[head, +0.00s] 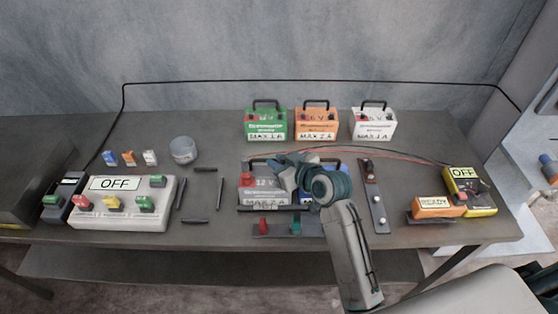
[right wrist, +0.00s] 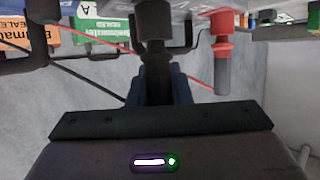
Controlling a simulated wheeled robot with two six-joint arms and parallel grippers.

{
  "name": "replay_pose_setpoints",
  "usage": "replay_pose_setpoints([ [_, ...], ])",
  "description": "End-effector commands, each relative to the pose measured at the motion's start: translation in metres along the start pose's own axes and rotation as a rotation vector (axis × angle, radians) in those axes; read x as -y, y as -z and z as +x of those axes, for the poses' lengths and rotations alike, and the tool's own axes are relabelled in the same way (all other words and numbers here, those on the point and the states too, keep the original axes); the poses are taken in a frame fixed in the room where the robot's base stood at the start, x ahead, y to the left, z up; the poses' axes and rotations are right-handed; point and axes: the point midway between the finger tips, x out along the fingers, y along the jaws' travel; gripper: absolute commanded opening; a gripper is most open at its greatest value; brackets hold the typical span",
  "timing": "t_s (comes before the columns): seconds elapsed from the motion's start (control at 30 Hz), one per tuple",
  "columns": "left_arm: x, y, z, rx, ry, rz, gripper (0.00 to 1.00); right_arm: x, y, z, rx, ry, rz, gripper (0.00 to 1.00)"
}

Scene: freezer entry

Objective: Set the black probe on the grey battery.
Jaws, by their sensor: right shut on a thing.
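The grey battery (head: 259,190), marked 12 V, stands near the table's front middle, partly hidden by my right gripper (head: 284,166). The right gripper is over the battery's right part. In the right wrist view, my gripper (right wrist: 158,88) is shut on the black probe (right wrist: 153,22), a dark cylinder between its fingers. I cannot tell whether the probe touches the battery. A red probe (right wrist: 222,50) shows beside it; in the head view a red piece (head: 248,171) sits at the battery's top left. My left gripper is not in view.
A blue battery (head: 316,193) stands right beside the grey one, partly behind my arm. Green (head: 266,126), orange (head: 317,125) and white (head: 373,125) batteries stand behind. A yellow meter (head: 482,196) reads OFF at right; red and black leads cross the table.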

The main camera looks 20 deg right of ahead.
Motion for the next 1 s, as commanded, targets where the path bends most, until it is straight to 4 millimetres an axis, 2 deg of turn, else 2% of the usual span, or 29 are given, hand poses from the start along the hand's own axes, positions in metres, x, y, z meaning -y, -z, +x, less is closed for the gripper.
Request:
replay_pose_setpoints([
  [0.17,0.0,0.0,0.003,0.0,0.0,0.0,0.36,0.0,-0.004,0.002,0.0,0.0,0.0,0.0],
  [0.2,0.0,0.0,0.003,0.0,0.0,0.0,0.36,0.0,-0.004,0.002,0.0,0.0,0.0,0.2],
  [0.3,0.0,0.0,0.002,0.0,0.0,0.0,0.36,0.0,-0.004,0.002,0.0,0.0,0.0,0.4],
  [0.33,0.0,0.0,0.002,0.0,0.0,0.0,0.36,0.0,-0.004,0.002,0.0,0.0,0.0,0.44],
  [0.6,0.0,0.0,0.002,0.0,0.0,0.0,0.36,0.0,-0.004,0.001,0.0,0.0,0.0,0.44],
  [0.73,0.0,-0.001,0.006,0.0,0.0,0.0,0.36,-0.001,-0.005,-0.006,-0.001,-0.001,-0.002,0.44],
  [0.87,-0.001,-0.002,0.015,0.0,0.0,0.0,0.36,0.0,-0.007,-0.026,-0.001,-0.001,-0.004,0.44],
  [1.0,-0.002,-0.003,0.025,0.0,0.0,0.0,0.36,0.0,-0.008,-0.055,0.0,-0.001,-0.005,0.44],
])
